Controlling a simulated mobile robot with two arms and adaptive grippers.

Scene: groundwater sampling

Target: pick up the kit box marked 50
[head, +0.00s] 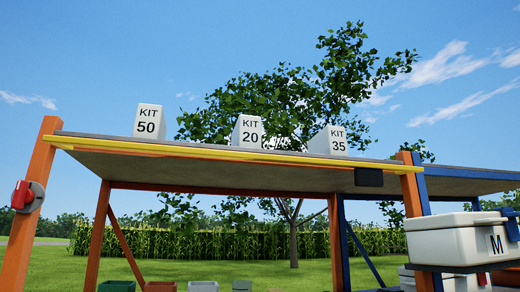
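The kit box marked 50 (148,121) is a white box with black lettering. It stands upright on the left part of a high shelf (220,151) with a yellow front edge. Two similar white boxes stand on the same shelf to its right: the kit box marked 20 (247,131) near the middle and the kit box marked 35 (329,140) farther right. The boxes are apart from one another. The shelf is seen from below, so the bottom edges of the boxes are partly hidden by it. Neither of my grippers is in view.
Orange posts (30,210) hold the shelf, and a red switch (23,196) is on the left one. Several small bins (160,286) show below. A white cooler marked M (455,240) stands at right by a blue frame (421,190). Shelf space between the boxes is clear.

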